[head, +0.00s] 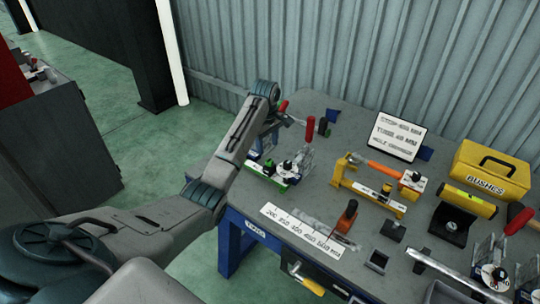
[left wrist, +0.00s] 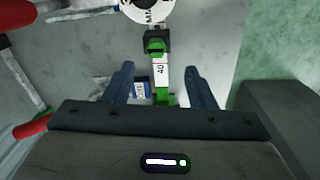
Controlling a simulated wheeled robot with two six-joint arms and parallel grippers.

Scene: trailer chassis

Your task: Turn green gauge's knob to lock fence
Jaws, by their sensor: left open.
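The green gauge (head: 282,178) lies near the left end of the bench in the head view, with a small black part on top. In the left wrist view the gauge (left wrist: 161,72) runs lengthwise, with a white scale marked 40 and a black block carrying a green piece, which may be the knob (left wrist: 155,47). My left gripper (left wrist: 159,72) is open, with a blue finger on each side of the scale and nothing held. In the head view the left gripper (head: 263,146) is beside the gauge, its fingertips partly hidden. My right gripper is not in view.
An orange-yellow gauge (head: 372,188) stands right of the green one. A yellow BUSHES box (head: 490,171), a sign (head: 396,136) and a label strip (head: 300,227) are on the bench. Red-handled tools stand close behind the left gripper. A corrugated wall is behind.

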